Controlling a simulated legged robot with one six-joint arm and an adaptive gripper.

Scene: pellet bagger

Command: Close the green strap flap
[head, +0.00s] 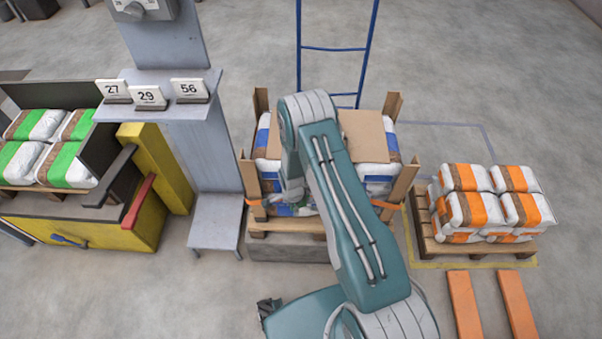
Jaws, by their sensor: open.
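I cannot make out the green strap flap. A pallet stack of white bags with blue bands (378,177) stands in the middle, between upright wooden corner posts (403,184). Pieces of an orange strap (254,201) show at its front left and front right. My teal arm reaches up over the front of the stack, and its forearm bends down at the front left. The arm hides the middle of the stack's front.
A cardboard sheet (366,135) lies on the stack. Left are a grey stand with number cards (147,97) and a yellow bin (105,228) beside green-banded bags (68,163). Right is a pallet (478,248) of orange-banded bags (470,208). A blue frame (334,48) stands behind. Open floor lies front left.

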